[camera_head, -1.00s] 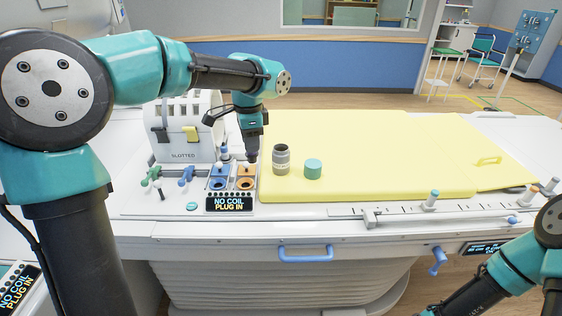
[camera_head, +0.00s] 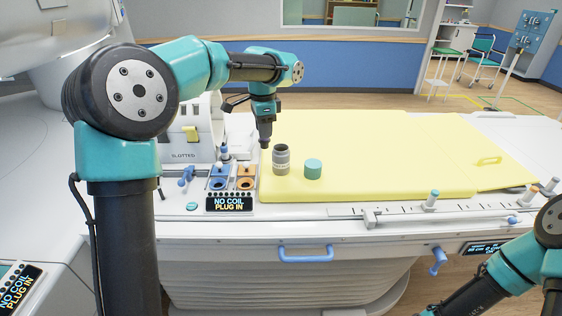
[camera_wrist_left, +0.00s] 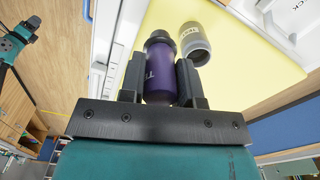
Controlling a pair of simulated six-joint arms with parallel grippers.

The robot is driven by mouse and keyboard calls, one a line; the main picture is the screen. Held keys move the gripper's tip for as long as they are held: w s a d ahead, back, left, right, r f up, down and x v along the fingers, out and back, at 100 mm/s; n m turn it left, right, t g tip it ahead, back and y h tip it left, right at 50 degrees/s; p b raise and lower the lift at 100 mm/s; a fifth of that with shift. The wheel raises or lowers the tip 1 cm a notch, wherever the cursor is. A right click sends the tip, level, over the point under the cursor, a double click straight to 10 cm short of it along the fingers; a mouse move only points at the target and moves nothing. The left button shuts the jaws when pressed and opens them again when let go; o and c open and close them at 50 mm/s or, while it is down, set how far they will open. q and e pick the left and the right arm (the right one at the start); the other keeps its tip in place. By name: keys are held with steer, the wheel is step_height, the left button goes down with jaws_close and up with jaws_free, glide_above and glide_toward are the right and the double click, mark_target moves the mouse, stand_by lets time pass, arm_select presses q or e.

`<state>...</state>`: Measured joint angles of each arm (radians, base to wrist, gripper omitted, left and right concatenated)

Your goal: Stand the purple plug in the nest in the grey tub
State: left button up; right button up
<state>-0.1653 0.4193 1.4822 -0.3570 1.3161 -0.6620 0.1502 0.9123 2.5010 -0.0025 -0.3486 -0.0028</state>
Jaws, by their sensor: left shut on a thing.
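The purple plug (camera_wrist_left: 158,70) is between the fingers of my left gripper (camera_wrist_left: 160,85) in the left wrist view, and the fingers are shut on it. It has a dark cap at its far end. In the head view my left gripper (camera_head: 265,141) points down above the yellow pad, just left of and behind the grey tub (camera_head: 281,158). I cannot make out the nest inside the tub. My right gripper is out of view; only its arm shows at lower right.
A panel with blue and orange sockets (camera_head: 245,184) and small handles lies left of the pad. A slotted white box (camera_head: 192,140) stands behind it. The pad's right side is mostly clear.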

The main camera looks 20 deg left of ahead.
arm_select(q)
steer(key=w, duration=1.2)
steer(key=shift+w+d, duration=0.2)
steer(key=shift+w, duration=0.2)
steer(key=shift+f, duration=0.1)
stand_by(0.4)
step_height(320, 180, down, 10)
stand_by(1.0)
steer(key=shift+f, duration=1.05)
stand_by(0.7)
steer(key=shift+s+f, duration=0.1)
steer(key=shift+f, duration=0.25)
